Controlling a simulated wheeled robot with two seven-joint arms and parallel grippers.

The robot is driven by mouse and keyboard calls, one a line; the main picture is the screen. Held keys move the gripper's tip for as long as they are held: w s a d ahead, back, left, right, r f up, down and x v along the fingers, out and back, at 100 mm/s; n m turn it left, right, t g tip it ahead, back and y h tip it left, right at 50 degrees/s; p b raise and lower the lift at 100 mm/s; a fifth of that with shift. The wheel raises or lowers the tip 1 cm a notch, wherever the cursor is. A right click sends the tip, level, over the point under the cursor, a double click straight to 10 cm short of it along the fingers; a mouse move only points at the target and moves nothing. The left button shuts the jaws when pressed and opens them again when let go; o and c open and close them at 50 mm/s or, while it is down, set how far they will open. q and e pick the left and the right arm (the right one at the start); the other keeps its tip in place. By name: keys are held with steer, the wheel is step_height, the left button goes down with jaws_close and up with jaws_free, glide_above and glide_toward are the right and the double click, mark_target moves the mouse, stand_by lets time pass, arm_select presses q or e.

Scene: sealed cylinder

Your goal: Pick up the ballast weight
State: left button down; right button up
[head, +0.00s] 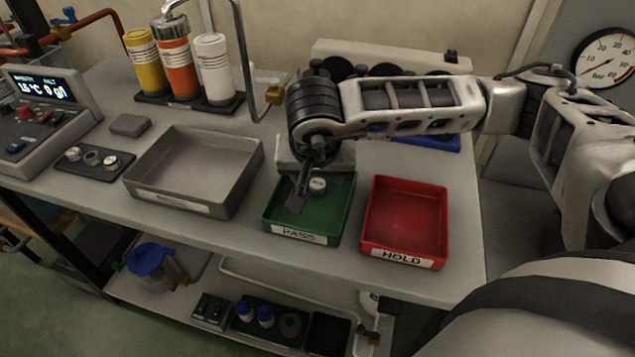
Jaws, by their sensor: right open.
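I cannot tell for certain which thing is the ballast weight. A small metal cylinder with a pale top (318,185) stands in the green PASS tray (338,222). My right gripper (299,197) reaches down over this tray, its dark fingers just left of the cylinder. The gripper is open, and I see nothing held; whether it touches the cylinder is unclear. Small round metal pieces (110,162) sit on a dark holder (84,171) at the left. A dark round piece (290,325) lies on the lower shelf. My left gripper is not in view.
A red HOLD tray (405,222) and an empty grey tray (195,165) flank the green one. Yellow, orange and white bottles (178,68) stand behind, near a bent metal pipe (245,60). A console (45,110) is at the left.

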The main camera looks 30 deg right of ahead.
steer(key=shift+x, duration=0.8)
steer(key=c, duration=1.1)
steer(key=shift+o, duration=0.2)
